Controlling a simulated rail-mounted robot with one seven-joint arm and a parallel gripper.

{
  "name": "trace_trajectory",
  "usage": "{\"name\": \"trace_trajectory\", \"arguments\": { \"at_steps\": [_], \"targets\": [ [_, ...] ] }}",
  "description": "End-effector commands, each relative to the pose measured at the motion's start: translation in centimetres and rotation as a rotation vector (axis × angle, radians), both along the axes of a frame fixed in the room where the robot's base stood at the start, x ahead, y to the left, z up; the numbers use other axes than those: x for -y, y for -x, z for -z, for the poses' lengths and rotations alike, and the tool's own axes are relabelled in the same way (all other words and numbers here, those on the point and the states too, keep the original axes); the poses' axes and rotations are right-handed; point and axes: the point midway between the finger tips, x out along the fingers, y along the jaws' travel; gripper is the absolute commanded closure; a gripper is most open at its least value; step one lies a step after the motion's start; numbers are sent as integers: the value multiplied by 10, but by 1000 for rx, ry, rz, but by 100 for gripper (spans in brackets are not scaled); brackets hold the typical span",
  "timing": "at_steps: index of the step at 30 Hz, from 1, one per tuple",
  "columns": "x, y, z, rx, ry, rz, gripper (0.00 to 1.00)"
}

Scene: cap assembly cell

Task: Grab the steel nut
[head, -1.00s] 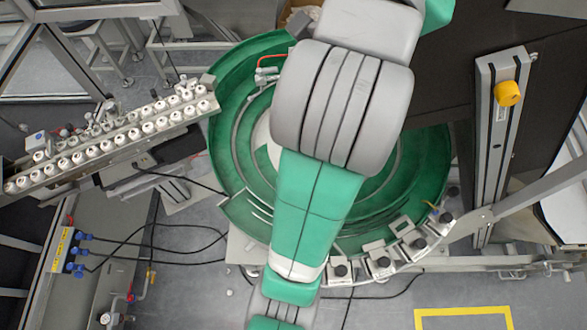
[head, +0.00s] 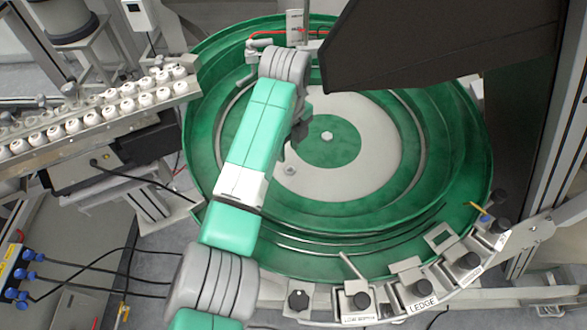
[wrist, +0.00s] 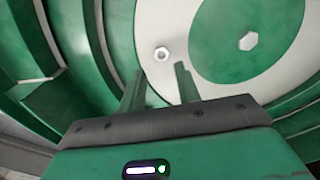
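The steel nut (head: 290,170) is a small, bright ring-like piece with a hole. It lies on the pale ring of the green bowl's floor. In the wrist view the nut (wrist: 161,53) sits beyond the fingertips, roughly in line with the gap between them. My gripper (wrist: 158,82) is open, its two green-grey fingers apart with nothing between them. In the head view my gripper is mostly hidden behind my arm, over the bowl left of its centre. The nut shows clear of the fingers.
A hexagonal bolt head (head: 327,135) stands at the centre of the bowl (head: 440,200); it also shows in the wrist view (wrist: 248,41). Stepped green walls ring the floor. A dark panel (head: 440,45) overhangs the back right. A rail of white caps (head: 110,105) is at left.

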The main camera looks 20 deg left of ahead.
Motion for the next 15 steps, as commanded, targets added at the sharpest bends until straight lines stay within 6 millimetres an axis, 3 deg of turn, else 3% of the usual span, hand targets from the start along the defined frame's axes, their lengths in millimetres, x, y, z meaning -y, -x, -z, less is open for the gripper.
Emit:
{"name": "trace_trajectory", "arguments": {
  "at_steps": [4, 11, 15],
  "targets": [
    [1, 0, 21, -1, 0, -1, 67],
    [2, 0, 34, 2, 1, -1, 67],
    [6, 1, 59, 1, 0, -2, 67]
  ]
}}
